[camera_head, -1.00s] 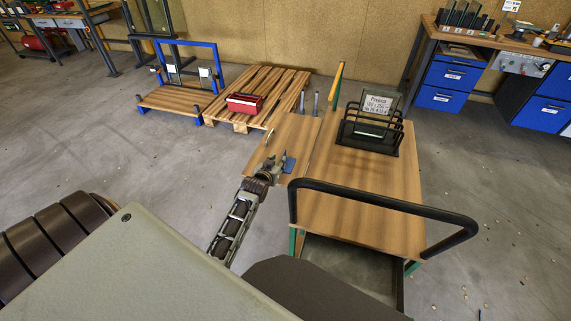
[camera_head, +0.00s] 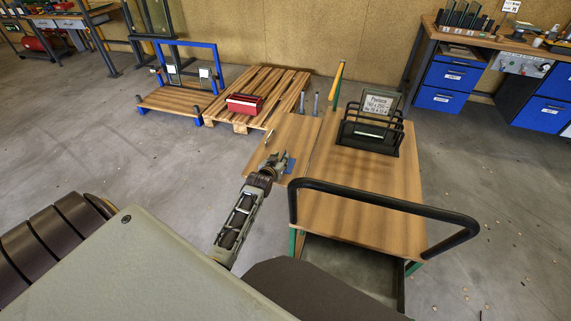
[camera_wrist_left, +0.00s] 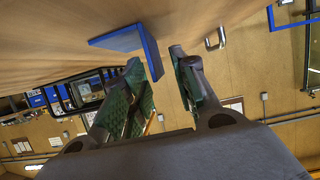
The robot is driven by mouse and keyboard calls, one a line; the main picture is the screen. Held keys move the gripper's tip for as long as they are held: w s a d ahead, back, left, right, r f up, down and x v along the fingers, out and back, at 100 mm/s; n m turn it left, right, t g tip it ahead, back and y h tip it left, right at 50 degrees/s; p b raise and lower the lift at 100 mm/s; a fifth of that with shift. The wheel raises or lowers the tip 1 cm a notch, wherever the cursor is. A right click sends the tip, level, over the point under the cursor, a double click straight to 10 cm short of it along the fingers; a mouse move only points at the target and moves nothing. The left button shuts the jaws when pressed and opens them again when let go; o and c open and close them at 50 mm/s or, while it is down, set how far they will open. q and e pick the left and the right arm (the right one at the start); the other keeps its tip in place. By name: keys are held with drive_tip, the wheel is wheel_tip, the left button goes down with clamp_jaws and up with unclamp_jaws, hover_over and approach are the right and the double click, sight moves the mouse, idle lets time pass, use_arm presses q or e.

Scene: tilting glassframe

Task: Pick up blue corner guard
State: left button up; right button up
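The blue corner guard (camera_head: 291,166) lies on the wooden top at the left of the cart, just beyond the tip of my left gripper (camera_head: 278,161), which partly covers it in the head view. In the left wrist view the guard (camera_wrist_left: 124,40) is an L-shaped piece with one flange against the wood and one standing off it. My left gripper (camera_wrist_left: 160,72) is open. The standing flange reaches in between its two green-padded fingertips, with a visible gap to the finger at right. Contact with the finger at left cannot be told. My right gripper is not in view.
A black rack (camera_head: 371,141) with a labelled glass pane stands at the back of the cart top (camera_head: 365,185). A black handle bar (camera_head: 385,200) crosses the near side. Two grey posts (camera_head: 309,102) and a yellow-green post (camera_head: 337,85) stand behind. A red toolbox (camera_head: 244,104) sits on a pallet.

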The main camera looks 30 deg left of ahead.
use_arm(q)
drive_tip(key=shift+x, duration=1.55)
clamp_jaws()
